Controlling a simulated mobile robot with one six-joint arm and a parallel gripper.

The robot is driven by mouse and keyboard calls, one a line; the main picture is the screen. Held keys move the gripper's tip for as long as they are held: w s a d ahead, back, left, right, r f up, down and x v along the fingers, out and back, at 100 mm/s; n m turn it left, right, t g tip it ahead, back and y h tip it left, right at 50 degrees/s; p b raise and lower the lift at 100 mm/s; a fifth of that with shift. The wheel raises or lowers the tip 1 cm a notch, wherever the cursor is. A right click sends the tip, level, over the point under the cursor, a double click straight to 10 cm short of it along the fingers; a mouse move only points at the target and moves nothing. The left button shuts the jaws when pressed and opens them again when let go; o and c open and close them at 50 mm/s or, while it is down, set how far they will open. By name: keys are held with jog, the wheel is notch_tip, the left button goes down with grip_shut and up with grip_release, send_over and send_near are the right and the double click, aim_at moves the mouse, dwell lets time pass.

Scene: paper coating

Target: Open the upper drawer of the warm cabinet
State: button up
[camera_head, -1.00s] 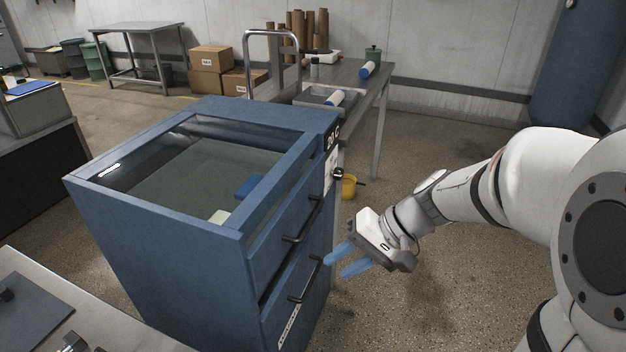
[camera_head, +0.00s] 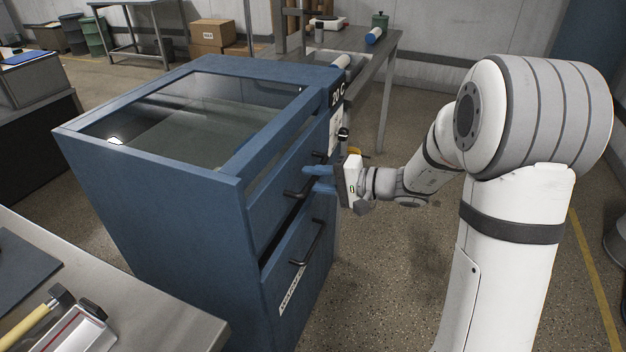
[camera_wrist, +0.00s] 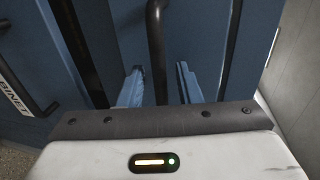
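The blue cabinet (camera_head: 150,215) has a glass-topped frame and two drawers on its right-hand face. The upper drawer (camera_head: 265,205) has a dark bar handle (camera_head: 292,195) and looks shut. The lower drawer (camera_head: 285,265) has a similar handle (camera_head: 308,250). My gripper (camera_head: 311,178) is at the upper handle, its blue fingers pointing at the drawer front. In the wrist view the fingers of my gripper (camera_wrist: 161,86) stand apart, with the upper handle (camera_wrist: 156,50) running between them. A gap shows on both sides of the bar. The middle of the upper handle is hidden by the fingers in the head view.
A metal table (camera_head: 205,325) with a hammer (camera_head: 45,315) is at the front left. A steel table (camera_head: 385,48) stands behind the cabinet. The floor (camera_head: 400,270) to the right of the drawers is clear.

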jog(key=shift+w+a+f, duration=0.15)
jog(key=shift+a, duration=0.3)
jog(key=shift+c, duration=0.2)
grip_shut()
